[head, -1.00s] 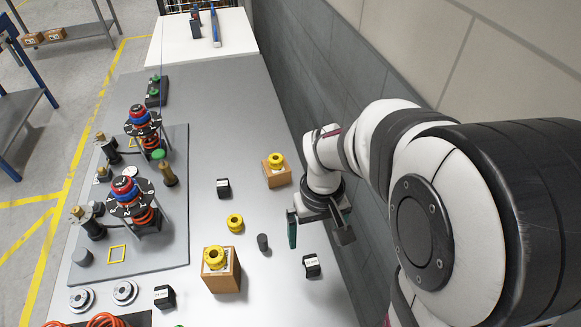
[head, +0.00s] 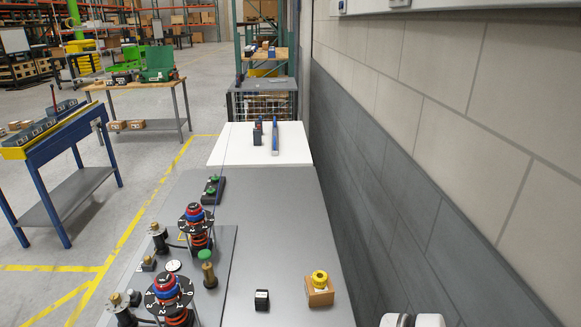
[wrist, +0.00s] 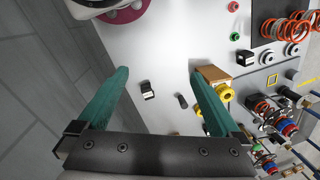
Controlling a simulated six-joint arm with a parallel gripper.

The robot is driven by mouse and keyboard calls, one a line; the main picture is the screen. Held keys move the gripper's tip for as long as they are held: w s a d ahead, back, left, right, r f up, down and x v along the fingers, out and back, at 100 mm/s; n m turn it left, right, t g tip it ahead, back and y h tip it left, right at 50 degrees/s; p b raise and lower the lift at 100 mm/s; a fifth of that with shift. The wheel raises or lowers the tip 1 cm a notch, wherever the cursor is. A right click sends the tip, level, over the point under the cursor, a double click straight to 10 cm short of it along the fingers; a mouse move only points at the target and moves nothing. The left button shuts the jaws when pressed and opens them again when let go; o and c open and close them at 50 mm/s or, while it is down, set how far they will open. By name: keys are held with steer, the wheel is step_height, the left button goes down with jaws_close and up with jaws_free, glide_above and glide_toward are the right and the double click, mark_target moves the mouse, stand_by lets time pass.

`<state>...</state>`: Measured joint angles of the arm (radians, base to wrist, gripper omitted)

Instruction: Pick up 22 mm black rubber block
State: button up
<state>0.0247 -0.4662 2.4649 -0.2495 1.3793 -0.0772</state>
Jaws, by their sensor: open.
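Several small black blocks with white labels stand on the grey bench; I cannot read the labels, so I cannot tell which is the 22 mm one. One black block (head: 262,300) stands near the bottom of the head view. In the wrist view, one black block (wrist: 147,90) shows between the fingers, below and apart from them. Another black block (wrist: 245,58) lies right of the right finger. My gripper (wrist: 158,73) is open and empty above the bench, its two green fingers wide apart. It is out of the head view.
A wooden block with a yellow ring (head: 319,289) stands right of the black block in the head view. A dark grey cylinder (wrist: 181,101) stands near the block between the fingers. A fixture plate (head: 222,262) with spring assemblies is at left. A wall (head: 440,200) bounds the right.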

steer(key=s, duration=0.1)
steer(key=s+a+f+m, duration=0.1)
steer(key=shift+s+f, duration=0.1)
steer(key=shift+s, duration=0.3)
steer(key=shift+c, duration=0.6)
steer(key=w+a+f+n+t+h, duration=0.1)
steer(key=w+f+n+h, duration=0.2)
steer(key=n, duration=0.6)
steer(key=w+a+f+n+t+h, duration=0.1)
steer(key=w+f+n+t+h, duration=0.1)
steer(key=w+f+n+h, duration=0.2)
steer(key=w+a+f+n+t+h, duration=0.1)
steer(key=w+f+n+h, duration=0.3)
steer(key=n, duration=1.1)
steer(key=shift+w+a+f+t+h, duration=0.15)
steer(key=shift+f+h, duration=0.2)
steer(key=shift+f, duration=0.35)
steer(key=shift+a+f+t+h, duration=0.1)
steer(key=shift+f+h, duration=0.2)
steer(key=shift+f, duration=0.35)
steer(key=shift+w+a+f+t+h, duration=0.15)
steer(key=shift+f+h, duration=0.2)
steer(key=shift+f, duration=0.35)
steer(key=x, duration=1.5)
steer(key=shift+w+d, duration=0.3)
steer(key=shift+w, duration=0.15)
steer(key=c, duration=1.4)
